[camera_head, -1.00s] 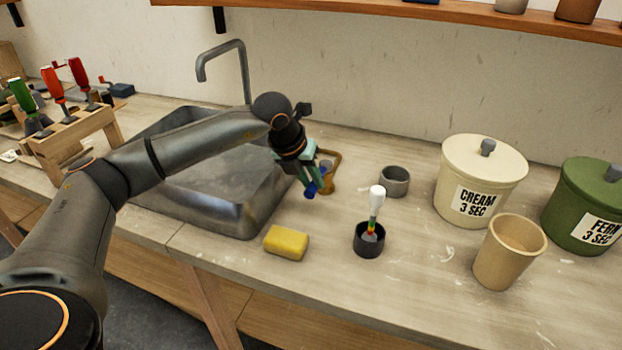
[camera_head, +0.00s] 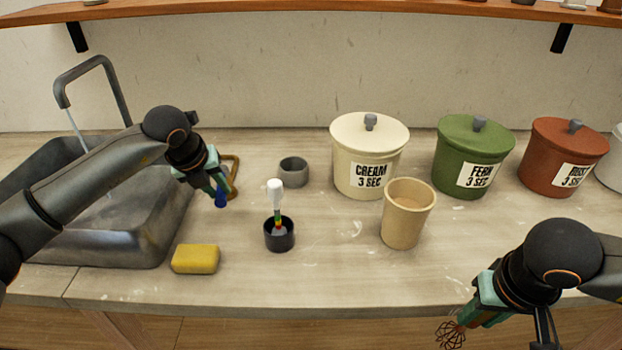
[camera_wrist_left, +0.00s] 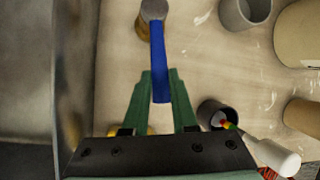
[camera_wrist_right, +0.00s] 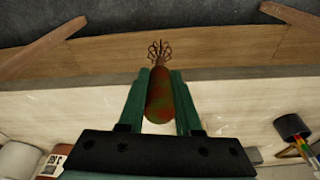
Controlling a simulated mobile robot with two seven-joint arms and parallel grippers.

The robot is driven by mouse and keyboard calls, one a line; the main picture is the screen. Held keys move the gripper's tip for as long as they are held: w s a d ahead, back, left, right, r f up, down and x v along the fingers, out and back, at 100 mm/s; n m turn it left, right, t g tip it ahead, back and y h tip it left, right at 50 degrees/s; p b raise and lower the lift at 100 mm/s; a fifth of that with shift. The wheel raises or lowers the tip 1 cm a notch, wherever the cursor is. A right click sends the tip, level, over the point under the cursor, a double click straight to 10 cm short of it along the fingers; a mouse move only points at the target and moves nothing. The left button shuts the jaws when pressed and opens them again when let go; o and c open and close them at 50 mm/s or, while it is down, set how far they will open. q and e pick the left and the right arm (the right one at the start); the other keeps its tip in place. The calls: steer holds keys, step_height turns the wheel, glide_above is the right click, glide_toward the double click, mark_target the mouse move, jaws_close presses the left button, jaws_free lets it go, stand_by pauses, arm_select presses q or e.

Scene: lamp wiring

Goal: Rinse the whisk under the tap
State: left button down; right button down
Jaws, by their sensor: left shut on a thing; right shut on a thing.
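The grey tap (camera_head: 95,75) arches over the metal sink (camera_head: 130,225) at the left, and a thin stream of water (camera_head: 75,130) falls from its spout. My left gripper (camera_head: 217,190) is shut on a blue handle (camera_wrist_left: 158,65) beside the sink's right side; the handle has a grey end and stands by a brownish fixture (camera_head: 232,176). My right gripper (camera_head: 468,322) is shut on the whisk (camera_head: 449,335) at the lower right, in front of the counter. In the right wrist view the whisk's mottled red-green grip (camera_wrist_right: 160,95) lies between the fingers, wires pointing away.
A yellow sponge (camera_head: 195,259), a dark cup (camera_head: 279,240) with a white-topped tool (camera_head: 275,195), a grey ring-like cup (camera_head: 293,171) and a beige cup (camera_head: 407,220) stand on the counter. Lidded pots (camera_head: 368,155) line the back right. The front middle of the counter is clear.

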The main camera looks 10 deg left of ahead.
arm_select(q)
steer(key=shift+d, duration=0.1)
steer(key=c, duration=0.7)
jaws_free()
steer(key=shift+r, duration=0.1)
steer(key=v, duration=1.2)
steer(key=shift+b, duration=0.35)
